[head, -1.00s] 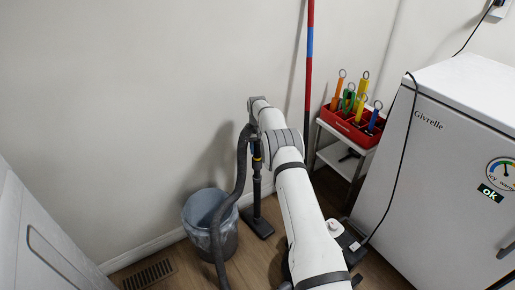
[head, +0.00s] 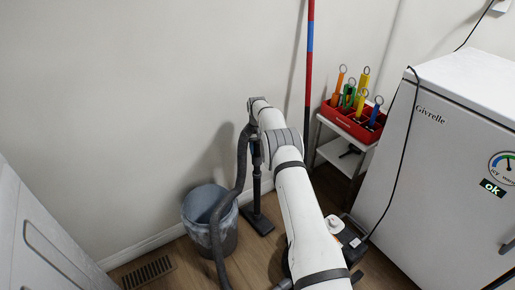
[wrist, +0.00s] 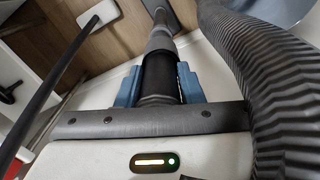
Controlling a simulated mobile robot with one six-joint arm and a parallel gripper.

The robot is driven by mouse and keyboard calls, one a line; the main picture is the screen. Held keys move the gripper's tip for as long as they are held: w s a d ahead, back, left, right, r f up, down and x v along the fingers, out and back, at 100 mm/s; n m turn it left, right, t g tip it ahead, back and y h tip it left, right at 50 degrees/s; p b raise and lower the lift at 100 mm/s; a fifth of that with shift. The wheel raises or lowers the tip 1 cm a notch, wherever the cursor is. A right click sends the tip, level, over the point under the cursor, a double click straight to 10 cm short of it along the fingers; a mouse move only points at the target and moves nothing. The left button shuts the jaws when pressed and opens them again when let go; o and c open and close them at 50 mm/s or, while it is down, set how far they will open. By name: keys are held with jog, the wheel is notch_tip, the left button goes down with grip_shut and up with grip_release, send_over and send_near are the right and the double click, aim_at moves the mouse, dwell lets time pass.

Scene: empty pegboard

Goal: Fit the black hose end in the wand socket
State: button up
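In the wrist view my gripper (wrist: 158,72) has its blue fingers closed against both sides of the black hose end (wrist: 157,82). Straight beyond it is the grey collar of the wand socket (wrist: 160,40), in line with the hose end. No gap shows between them, but I cannot tell how deep the hose end sits. The wand (head: 257,188) stands upright near the wall in the head view, with its floor head (head: 258,221) on the floor. The ribbed grey hose (wrist: 262,75) curves along the right of the wrist view. My arm mostly hides the gripper in the head view.
A grey bin with a liner (head: 204,222) stands left of the wand, behind the hose. A red tool caddy (head: 352,122) sits on a white cart (head: 338,155) to the right. A white fridge (head: 440,180) stands at far right. A red and blue pole (head: 309,70) leans at the wall.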

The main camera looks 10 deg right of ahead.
jog(key=o, duration=0.5)
jog(key=shift+c, duration=0.2)
jog(key=shift+r+p, duration=0.65)
jog(key=shift+r, duration=3.3)
jog(key=s+r+p, duration=0.3)
jog(key=s+r, duration=0.3)
jog(key=r, duration=0.5)
jog(key=s+r+t+p, duration=0.1)
jog(key=s+r+p, duration=0.2)
jog(key=s+r, duration=0.5)
jog(key=s+r+p, duration=0.3)
jog(key=s+r, duration=0.1)
jog(key=r, duration=0.9)
jog(key=s+r+p, duration=0.2)
jog(key=s+r, duration=0.2)
jog(key=s, duration=0.4)
jog(key=s+r+p, duration=0.2)
jog(key=s+r, duration=0.1)
jog(key=s, duration=0.5)
jog(key=s+a+t+p, duration=0.1)
jog(key=s+p, duration=0.3)
jog(key=s, duration=1.3)
jog(key=shift+s+t, duration=0.15)
jog(key=shift+t, duration=0.15)
